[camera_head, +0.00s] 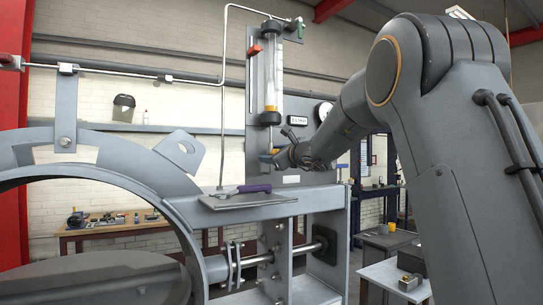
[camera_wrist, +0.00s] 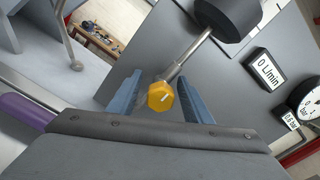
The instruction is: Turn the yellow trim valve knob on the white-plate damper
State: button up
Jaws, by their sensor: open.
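The yellow trim valve knob (camera_wrist: 160,96) is a small faceted knob with a white mark on its face. It sits on a thin metal stem in front of the grey panel. My gripper (camera_wrist: 160,78) is open, with one blue finger on each side of the knob and a visible gap to both. In the head view my gripper (camera_head: 274,158) is at the panel below the clear flow tube (camera_head: 272,70), and the knob is small and partly hidden there. A small white plate (camera_head: 291,179) is on the panel below my gripper.
A display (camera_wrist: 266,72) reads 0 L/min beside a round gauge (camera_wrist: 308,98). The large grey damper ring (camera_head: 120,160) stands at the left. A thin pipe (camera_head: 222,95) runs up the panel's left side.

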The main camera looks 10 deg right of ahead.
jog(key=shift+b+v, duration=0.5)
jog(key=shift+v, duration=0.4)
jog(key=b+v, duration=0.2)
jog(key=v, duration=0.4)
dwell(0.7)
